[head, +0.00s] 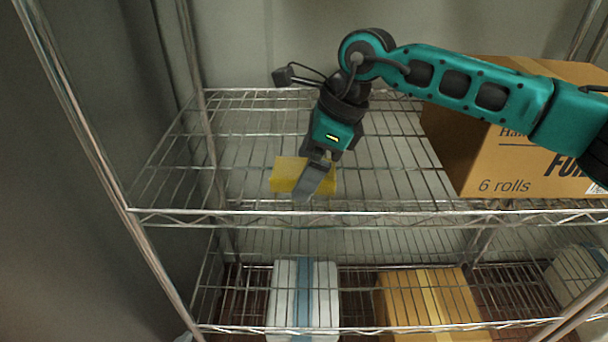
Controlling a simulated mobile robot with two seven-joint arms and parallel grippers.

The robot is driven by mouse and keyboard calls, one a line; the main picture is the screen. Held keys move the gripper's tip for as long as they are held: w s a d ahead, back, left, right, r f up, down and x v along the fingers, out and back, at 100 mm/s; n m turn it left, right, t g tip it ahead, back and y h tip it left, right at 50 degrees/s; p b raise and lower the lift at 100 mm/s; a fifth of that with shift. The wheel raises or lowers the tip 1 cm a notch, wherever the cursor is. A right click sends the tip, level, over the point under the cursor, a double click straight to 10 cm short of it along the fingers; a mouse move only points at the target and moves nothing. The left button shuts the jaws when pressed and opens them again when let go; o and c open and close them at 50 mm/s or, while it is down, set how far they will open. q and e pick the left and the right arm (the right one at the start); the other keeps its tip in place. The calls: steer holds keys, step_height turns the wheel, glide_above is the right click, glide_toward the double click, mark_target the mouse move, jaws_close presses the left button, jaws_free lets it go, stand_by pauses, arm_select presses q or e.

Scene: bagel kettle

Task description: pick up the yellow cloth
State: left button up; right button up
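The yellow cloth (287,174) shows as a flat-sided yellow block at the upper wire shelf, left of centre. My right gripper (314,182) reaches down to it from above, on an arm that comes in from the right. A grey finger crosses in front of the cloth's right part and hides some of it. The other finger is hidden, so I cannot tell whether the gripper is closed on the cloth. I also cannot tell whether the cloth rests on the wires. My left gripper is not in view.
A large cardboard box (512,180) stands on the right of the upper wire shelf (395,213). The lower shelf holds a white package with a blue stripe (325,295) and a cardboard box (405,300). A metal post (95,155) stands at the left. The upper shelf's left part looks clear.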

steer(key=shift+f, duration=0.1)
stand_by(0.3)
steer(key=c, duration=1)
steer(key=shift+r+p, duration=0.4)
steer(key=shift+p, duration=0.1)
step_height(320, 180, up, 10)
steer(key=shift+f+b, duration=0.1)
steer(key=shift+b, duration=0.3)
